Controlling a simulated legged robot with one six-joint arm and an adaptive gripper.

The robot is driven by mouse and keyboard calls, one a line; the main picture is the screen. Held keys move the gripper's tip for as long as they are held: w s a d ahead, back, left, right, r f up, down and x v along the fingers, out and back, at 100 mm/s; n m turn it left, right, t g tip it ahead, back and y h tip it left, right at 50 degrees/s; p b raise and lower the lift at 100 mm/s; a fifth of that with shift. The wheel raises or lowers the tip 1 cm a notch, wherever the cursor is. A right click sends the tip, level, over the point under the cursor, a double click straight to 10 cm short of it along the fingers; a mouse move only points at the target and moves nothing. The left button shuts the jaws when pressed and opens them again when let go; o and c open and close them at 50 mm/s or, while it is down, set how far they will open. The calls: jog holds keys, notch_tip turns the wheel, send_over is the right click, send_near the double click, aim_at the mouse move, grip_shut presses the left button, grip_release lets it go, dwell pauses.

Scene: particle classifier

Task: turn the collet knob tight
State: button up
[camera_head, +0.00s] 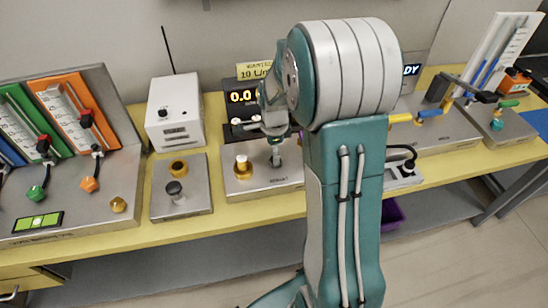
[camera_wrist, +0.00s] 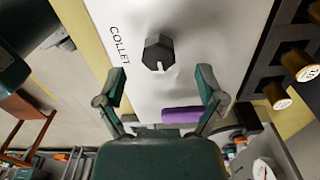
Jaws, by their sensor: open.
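The collet knob (camera_wrist: 158,52) is a dark faceted knob with a pale slot or mark at its lower edge. It stands on a light plate (camera_wrist: 200,30) beside the printed word COLLET in the wrist view. My gripper (camera_wrist: 160,88) is open and empty, with its two teal-and-grey fingers spread wide. In that view the knob lies beyond the fingertips, roughly midway between them sideways, and no finger touches it. In the head view my arm covers the middle of the bench, and I cannot make out the collet knob there.

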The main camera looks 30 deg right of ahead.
notch_tip(320, 180, up, 8)
jog(key=shift+r, duration=0.15)
dwell(0.4)
